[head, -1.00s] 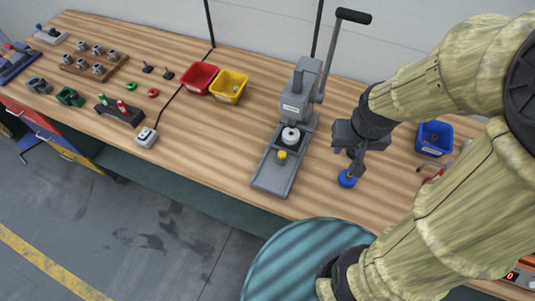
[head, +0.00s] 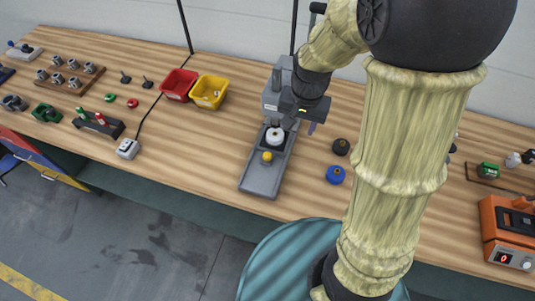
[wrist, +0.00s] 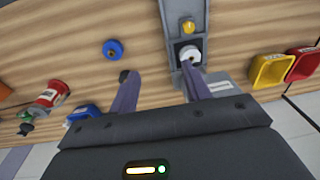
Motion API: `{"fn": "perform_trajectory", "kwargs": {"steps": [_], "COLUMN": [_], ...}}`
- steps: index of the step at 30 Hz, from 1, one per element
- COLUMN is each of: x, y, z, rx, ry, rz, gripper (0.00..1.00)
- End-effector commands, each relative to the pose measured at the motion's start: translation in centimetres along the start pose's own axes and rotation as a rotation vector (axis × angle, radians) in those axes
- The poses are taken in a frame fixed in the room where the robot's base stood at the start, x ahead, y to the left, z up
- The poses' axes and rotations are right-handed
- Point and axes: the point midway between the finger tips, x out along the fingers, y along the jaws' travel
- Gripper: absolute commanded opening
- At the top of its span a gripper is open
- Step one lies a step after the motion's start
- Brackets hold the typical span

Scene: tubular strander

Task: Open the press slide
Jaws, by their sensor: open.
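The grey press (head: 270,104) stands on the bench, partly hidden by my arm. Its flat grey slide bed (head: 262,181) reaches towards the bench's front edge. A yellow knob (head: 267,156) is on the bed, in front of a white round part (head: 275,136) under the press head. The wrist view also shows the yellow knob (wrist: 188,27) and white part (wrist: 190,53). My gripper (head: 300,128) is open and empty beside the press head. In the wrist view my gripper (wrist: 158,72) has one finger overlapping the white part's edge; I cannot tell whether they touch.
A teal round top (head: 290,262) is in front of the bench. Bench left of the bed is clear.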

Motion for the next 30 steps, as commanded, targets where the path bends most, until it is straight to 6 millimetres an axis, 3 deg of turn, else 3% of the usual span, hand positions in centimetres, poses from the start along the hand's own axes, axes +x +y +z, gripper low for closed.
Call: {"fn": "perform_trajectory", "kwargs": {"steps": [1,3,6,9,22,30], "x": [1.6,2.7,3.7,4.2,4.4,7.5], "y": [-2.1,-4.5,-7.2,-8.6,-8.8,-8.5], "z": [-0.7,-1.4,-1.9,-2.1,-2.1,-1.8], "rx": [0.048,0.128,0.215,0.266,0.28,0.28], "ry": [-0.022,-0.047,-0.067,-0.075,-0.078,-0.081], "rz": [0.012,0.031,0.055,0.069,0.073,0.077], "gripper": [0.48,0.48,0.48,0.48,0.48,0.48]}}
